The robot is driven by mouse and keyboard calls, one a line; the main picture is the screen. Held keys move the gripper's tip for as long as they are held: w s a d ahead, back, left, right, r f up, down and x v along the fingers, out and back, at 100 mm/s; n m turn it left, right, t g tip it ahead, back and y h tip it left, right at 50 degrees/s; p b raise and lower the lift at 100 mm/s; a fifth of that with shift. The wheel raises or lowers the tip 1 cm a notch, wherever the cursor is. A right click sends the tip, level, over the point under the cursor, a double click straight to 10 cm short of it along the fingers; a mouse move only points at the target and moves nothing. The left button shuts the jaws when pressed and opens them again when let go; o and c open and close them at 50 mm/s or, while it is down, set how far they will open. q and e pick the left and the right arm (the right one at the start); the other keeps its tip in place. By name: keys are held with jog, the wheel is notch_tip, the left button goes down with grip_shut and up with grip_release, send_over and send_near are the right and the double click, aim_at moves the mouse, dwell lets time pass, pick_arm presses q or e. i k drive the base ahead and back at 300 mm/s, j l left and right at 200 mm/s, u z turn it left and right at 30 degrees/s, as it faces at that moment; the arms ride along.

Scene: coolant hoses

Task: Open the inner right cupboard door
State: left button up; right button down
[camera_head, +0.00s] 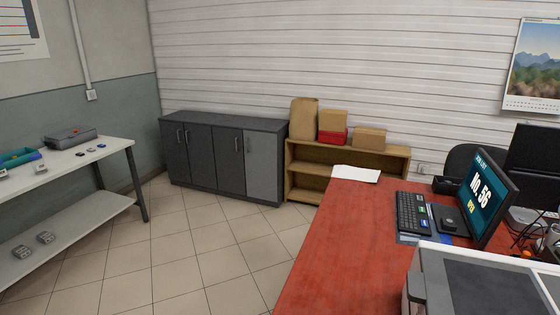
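A dark grey low cupboard (225,121) stands against the back wall, left of centre. It has a row of several upright doors with small bar handles. The inner right door (228,170) is dark grey and looks shut, with its handle (237,145) near its right edge. The outer right door (262,170) beside it is lighter grey, with its handle (249,145) near its left edge. The two left doors (187,155) also look shut. Neither of my grippers is in view, and the cupboard is well away across the floor.
Open tiled floor (190,240) lies before the cupboard. A white table (95,150) with small devices stands left. A wooden shelf (300,170) with boxes adjoins the cupboard's right side. A red-topped desk (340,240) with a keyboard and monitor (485,200) fills the right foreground.

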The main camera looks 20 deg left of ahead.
aim_at(229, 142)
jog(key=u, duration=1.1)
jog(key=i+j+u, duration=0.15)
jog(key=j, duration=0.25)
jog(key=j+u, duration=0.1)
jog(key=j, duration=0.25)
jog(key=i+j+u, duration=0.15)
jog(key=j, duration=0.2)
jog(key=i+j+u, duration=0.15)
jog(key=j, duration=0.2)
jog(key=i+j+z, duration=0.1)
jog(key=i+z, duration=0.2)
jog(key=i, duration=0.2)
jog(key=i+j+z, duration=0.3)
jog(key=i, duration=0.2)
jog(key=i+j+z, duration=0.3)
jog(key=i, duration=0.15)
jog(key=i+u, duration=0.1)
jog(key=i, duration=0.4)
jog(key=i+l+u, duration=0.1)
jog(key=i, duration=0.4)
jog(key=i+l+u, duration=0.15)
jog(key=i, duration=0.35)
jog(key=i+j+u, duration=0.1)
jog(key=i, duration=1.6)
